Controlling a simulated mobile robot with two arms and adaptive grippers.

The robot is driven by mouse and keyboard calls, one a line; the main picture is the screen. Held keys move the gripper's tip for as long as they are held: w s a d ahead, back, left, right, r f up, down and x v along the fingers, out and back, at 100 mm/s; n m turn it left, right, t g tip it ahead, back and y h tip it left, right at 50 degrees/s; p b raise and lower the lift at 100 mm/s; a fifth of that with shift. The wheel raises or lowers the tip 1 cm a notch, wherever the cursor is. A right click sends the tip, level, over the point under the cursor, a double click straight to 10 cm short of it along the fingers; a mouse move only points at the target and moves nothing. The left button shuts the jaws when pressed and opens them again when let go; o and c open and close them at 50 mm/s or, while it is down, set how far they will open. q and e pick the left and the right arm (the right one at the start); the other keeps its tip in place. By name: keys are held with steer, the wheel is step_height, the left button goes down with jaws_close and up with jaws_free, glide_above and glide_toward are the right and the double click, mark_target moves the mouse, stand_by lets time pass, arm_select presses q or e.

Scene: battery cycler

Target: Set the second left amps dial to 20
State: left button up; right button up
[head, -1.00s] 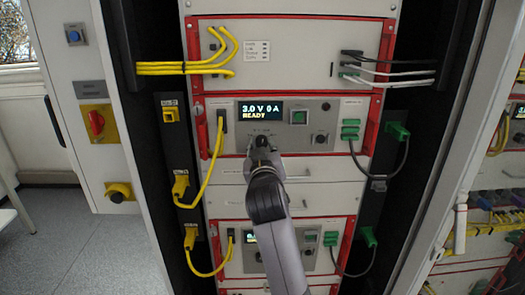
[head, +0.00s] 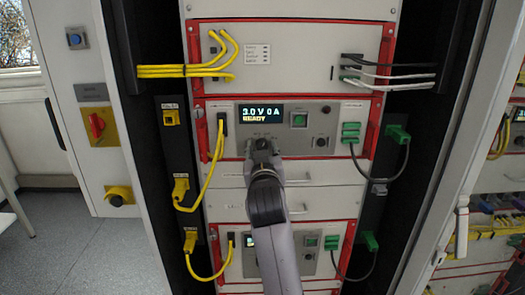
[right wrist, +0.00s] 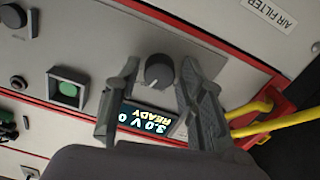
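The upper cycler unit's display (head: 261,112) reads 3.0 V 0 A, READY. It also shows upside down in the right wrist view (right wrist: 146,124). My right gripper (head: 262,146) is in front of the panel just below this display and hides the controls there. In the right wrist view, a round dark dial (right wrist: 158,70) with a white mark sits between the two fingers of my right gripper (right wrist: 158,74). The fingers are open, one on each side, with visible gaps to the dial. I cannot read the dial's label. My left gripper is out of view.
A green square button (head: 299,120) and a black knob (head: 322,141) are right of the display. Yellow cables (head: 215,165) hang at left, dark cables with green plugs (head: 350,133) at right. A lower unit (head: 310,262) is partly hidden by my arm.

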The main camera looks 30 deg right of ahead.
steer(key=shift+o, duration=0.8)
steer(key=v, duration=0.7)
steer(key=shift+s+a, duration=0.15)
steer(key=shift+s, duration=0.05)
